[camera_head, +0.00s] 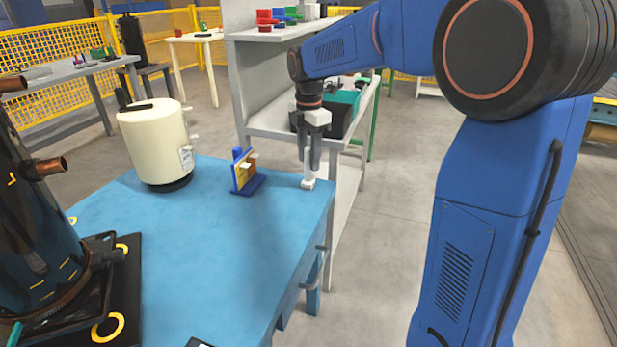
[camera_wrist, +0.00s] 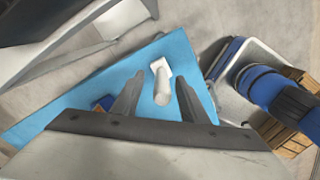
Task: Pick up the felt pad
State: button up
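In the wrist view my gripper (camera_wrist: 160,80) shows a gap on each side of a white upright piece (camera_wrist: 162,92) with a squarish white part (camera_wrist: 160,66). In the head view this white piece (camera_head: 308,184) stands at the table's edge below the fingers. I cannot tell whether it is the felt pad; no other thing clearly reads as one. A blue holder (camera_head: 247,185) with yellow, white and brown flat pieces stands to its left.
The blue table (camera_head: 215,250) is mostly clear in front. A cream tank (camera_head: 156,145) stands at its back left, and a dark compressor body (camera_head: 40,220) on a black base at the left. A grey shelf (camera_head: 265,130) stands right behind the table.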

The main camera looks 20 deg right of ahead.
aim_at(308, 147)
jog(key=shift+s+a+f, duration=0.1)
jog(key=shift+f, duration=1)
jog(key=shift+s+f, duration=0.1)
jog(key=shift+f, duration=1)
grip_shut()
notch_tip(308, 147, up, 10)
jog(key=shift+r, duration=0.1)
